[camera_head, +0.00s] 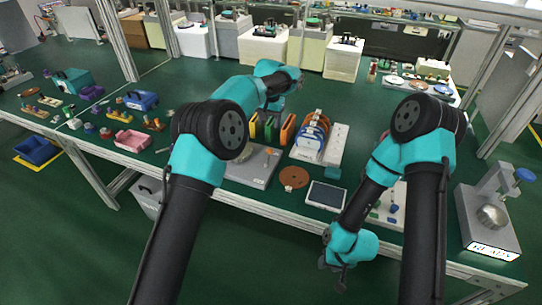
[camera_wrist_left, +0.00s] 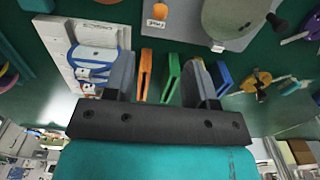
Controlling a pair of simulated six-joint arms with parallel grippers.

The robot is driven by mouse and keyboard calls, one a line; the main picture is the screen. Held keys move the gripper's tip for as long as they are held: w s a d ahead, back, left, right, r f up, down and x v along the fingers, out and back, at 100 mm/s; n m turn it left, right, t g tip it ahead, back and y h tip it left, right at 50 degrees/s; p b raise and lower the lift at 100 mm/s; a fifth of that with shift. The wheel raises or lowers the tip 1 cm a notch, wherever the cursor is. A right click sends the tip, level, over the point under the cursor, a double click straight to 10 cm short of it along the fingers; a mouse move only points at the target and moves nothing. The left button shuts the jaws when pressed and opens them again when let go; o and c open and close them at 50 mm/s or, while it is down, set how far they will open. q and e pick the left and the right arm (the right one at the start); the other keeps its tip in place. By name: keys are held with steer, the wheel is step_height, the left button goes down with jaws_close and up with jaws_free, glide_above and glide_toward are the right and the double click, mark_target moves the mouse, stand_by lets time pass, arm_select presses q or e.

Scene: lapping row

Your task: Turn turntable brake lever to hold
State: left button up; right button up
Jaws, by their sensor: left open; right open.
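The turntable base is a grey plate (camera_head: 262,178) on the green bench, partly hidden behind my left arm. In the left wrist view the grey plate (camera_wrist_left: 190,38) shows upside down at the top, with a round grey disc (camera_wrist_left: 236,18) and a small orange lever (camera_wrist_left: 159,11) beside a printed label, whose word I cannot read surely. My left gripper (camera_head: 277,101) is above the bench behind the plate; its two fingers (camera_wrist_left: 162,72) are apart with nothing held, away from the lever. My right gripper (camera_head: 340,283) is open and empty, low in front of the bench edge.
Orange, yellow and green upright slabs (camera_head: 288,130) stand beside the plate, next to a blue-and-white rack (camera_head: 312,138). A brown disc (camera_head: 293,179) and a dark-screened tablet (camera_head: 326,195) lie at the front. A grey press (camera_head: 488,218) stands at the right.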

mark_target(269, 150)
arm_select(q)
steer(key=shift+f, duration=0.1)
step_height(269, 150, down, 17)
steer(key=shift+f, duration=0.2)
stand_by(0.6)
jaws_close()
stand_by(0.5)
